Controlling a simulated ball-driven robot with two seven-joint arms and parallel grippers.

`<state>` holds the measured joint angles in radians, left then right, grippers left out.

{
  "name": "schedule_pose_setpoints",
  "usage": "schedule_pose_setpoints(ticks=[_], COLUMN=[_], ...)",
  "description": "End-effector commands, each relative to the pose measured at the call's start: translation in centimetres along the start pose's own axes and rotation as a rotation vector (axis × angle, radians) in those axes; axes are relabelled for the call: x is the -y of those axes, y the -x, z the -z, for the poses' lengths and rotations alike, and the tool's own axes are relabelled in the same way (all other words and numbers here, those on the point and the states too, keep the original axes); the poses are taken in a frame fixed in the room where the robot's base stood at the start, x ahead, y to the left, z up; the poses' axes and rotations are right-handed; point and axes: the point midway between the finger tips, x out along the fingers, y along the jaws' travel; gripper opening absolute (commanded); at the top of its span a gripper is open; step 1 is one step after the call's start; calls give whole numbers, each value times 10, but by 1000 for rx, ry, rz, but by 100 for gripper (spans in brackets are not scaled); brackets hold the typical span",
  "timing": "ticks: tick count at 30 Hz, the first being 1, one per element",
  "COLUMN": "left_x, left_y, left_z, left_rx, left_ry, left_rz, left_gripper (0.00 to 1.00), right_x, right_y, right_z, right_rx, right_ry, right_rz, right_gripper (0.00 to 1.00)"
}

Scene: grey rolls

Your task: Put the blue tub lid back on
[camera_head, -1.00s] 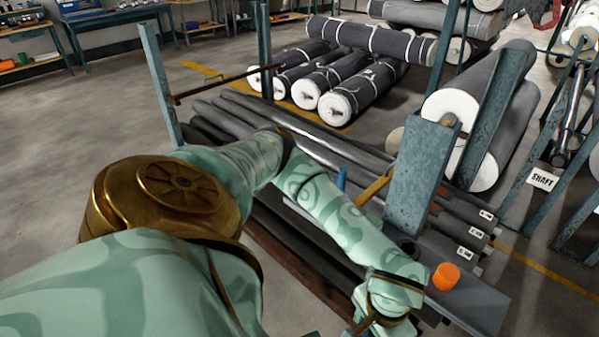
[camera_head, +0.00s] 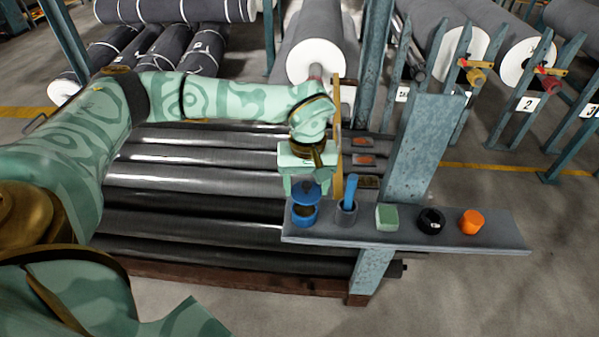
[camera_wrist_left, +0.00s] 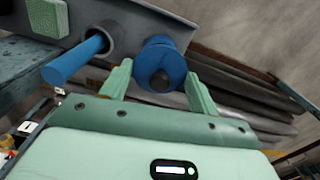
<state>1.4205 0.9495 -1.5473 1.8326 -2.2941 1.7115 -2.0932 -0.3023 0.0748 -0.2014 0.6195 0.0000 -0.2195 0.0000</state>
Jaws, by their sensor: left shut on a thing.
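The blue tub (camera_head: 303,217) stands at the left end of a narrow grey shelf. Its open top shows a dark inside. The blue lid (camera_head: 304,193), with a dark knob, is above the tub, roughly level and apart from it at the visible front side. My left gripper (camera_head: 303,183) is shut on the lid, with its fingers pointing down over the tub. In the left wrist view the lid (camera_wrist_left: 158,74) lies between the fingers and largely covers the tub (camera_wrist_left: 160,43) behind it. My right gripper is not in view.
On the shelf (camera_head: 345,236), right of the tub, stand a grey cup (camera_head: 346,218) with a blue stick, a green block (camera_head: 386,217), a black round thing (camera_head: 431,220) and an orange piece (camera_head: 471,222). A steel post (camera_head: 420,150) rises behind. Grey rolls lie left.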

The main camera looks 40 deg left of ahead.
Motion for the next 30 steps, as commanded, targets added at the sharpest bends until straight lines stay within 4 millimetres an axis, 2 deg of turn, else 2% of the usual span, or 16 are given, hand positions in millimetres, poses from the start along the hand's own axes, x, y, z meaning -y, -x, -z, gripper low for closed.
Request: schedule_pose_setpoints(ticks=[1, 3, 6, 17, 22, 30], left_x=[1, 2, 4, 5, 5, 5], left_y=[7, 10, 10, 10, 14, -21], left_z=[8, 12, 14, 13, 12, 12], left_rx=[-1, 2, 2, 2, 1, 3], left_ry=[89, 179, 250, 272, 271, 271], left_rz=[-3, -4, -4, -3, -6, -3], left_gripper=[38, 38, 38, 38, 38, 38], right_x=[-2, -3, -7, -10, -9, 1], right_y=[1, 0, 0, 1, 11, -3], right_z=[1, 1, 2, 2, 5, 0], right_rx=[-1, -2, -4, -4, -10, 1], right_ry=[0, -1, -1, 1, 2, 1], right_rz=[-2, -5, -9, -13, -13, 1], right_gripper=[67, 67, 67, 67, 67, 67])
